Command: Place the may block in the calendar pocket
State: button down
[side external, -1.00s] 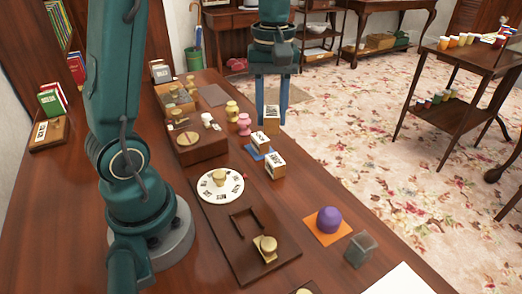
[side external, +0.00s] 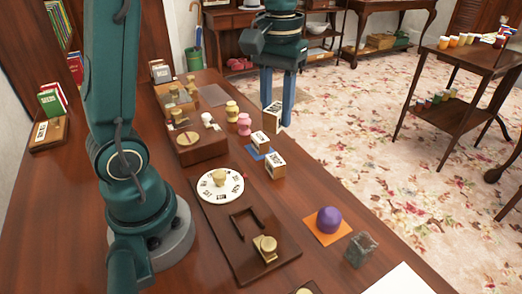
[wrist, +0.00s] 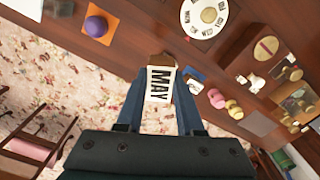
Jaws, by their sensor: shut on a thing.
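The may block (side external: 272,118) is a small wooden block with a white face, tilted between the fingers of my gripper (side external: 277,114) at the far right edge of the table. In the wrist view its face reads MAY (wrist: 160,84), and my gripper (wrist: 160,92) is shut on it. A dark three-sided frame (side external: 234,225) on the brown board (side external: 222,237) may be the calendar pocket; I cannot tell for sure. It lies well nearer the side camera than my gripper.
A lettered block (side external: 260,141) stands on a blue mat, with another block (side external: 275,166) beside it. A white dial (side external: 207,191), brass knob (side external: 266,246), purple dome (side external: 329,220), glassy cube (side external: 361,249) and pink knob piece (side external: 244,124) stand around. Carpet lies beyond the table edge.

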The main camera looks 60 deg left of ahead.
jog(key=a+f+n, duration=0.4)
jog(key=a+n, duration=0.2)
jog(key=n, duration=0.6)
jog(key=shift+s+a+f, duration=0.15)
jog(key=shift+s+f, duration=0.05)
jog(key=shift+f, duration=0.1)
jog(key=w+d+f, duration=0.1)
jog(key=d+f, duration=0.1)
jog(key=d, duration=0.1)
jog(key=w+d+f, duration=0.2)
jog(key=d, duration=0.2)
jog(key=w+d+f, duration=0.1)
jog(key=d+f, duration=0.2)
jog(key=shift+w+d, duration=0.25)
jog(key=shift+w, duration=0.05)
jog(key=shift+d+f, duration=0.1)
jog(key=shift+f, duration=1.7)
jog(key=shift+f, duration=0.15)
